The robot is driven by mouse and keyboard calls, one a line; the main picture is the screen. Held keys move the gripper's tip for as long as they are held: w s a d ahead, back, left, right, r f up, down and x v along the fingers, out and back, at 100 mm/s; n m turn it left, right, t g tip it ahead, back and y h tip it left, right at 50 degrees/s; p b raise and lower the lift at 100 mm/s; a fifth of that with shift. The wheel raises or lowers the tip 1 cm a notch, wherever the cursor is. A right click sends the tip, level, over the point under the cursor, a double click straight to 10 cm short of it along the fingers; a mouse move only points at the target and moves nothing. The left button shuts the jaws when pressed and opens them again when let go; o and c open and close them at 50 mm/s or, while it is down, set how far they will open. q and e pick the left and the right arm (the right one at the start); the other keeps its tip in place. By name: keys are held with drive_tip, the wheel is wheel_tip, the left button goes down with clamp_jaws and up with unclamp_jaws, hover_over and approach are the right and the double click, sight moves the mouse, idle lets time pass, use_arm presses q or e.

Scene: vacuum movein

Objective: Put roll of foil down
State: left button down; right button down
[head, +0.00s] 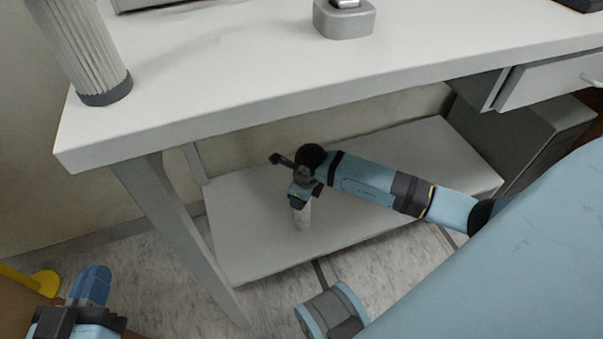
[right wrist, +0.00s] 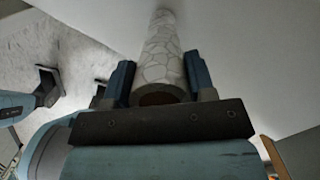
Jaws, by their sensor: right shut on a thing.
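The roll of foil (head: 302,216) is a pale, narrow cylinder under the desk, over the lower shelf (head: 250,245). My right gripper (head: 299,200) is shut on its upper end, and the roll points downward. In the right wrist view the roll (right wrist: 163,52) has a white, cracked-line pattern and shows its hollow end between the two blue fingers (right wrist: 160,85). I cannot tell whether its lower end touches the shelf. My left gripper (head: 92,287) is at the bottom left of the head view, away from the roll; its jaw opening is unclear.
The white desk top (head: 230,80) overhangs the shelf and my right arm. A slanted grey leg (head: 175,225) stands at the left. A grey cabinet (head: 550,135) bounds the right side. The shelf has bare room around the roll. A ribbed cylinder (head: 80,45) stands on the desk.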

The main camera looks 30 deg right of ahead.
drive_tip(key=shift+f, duration=0.2)
drive_tip(key=shift+c, duration=2.3)
unclamp_jaws()
drive_tip(key=shift+f, duration=0.1)
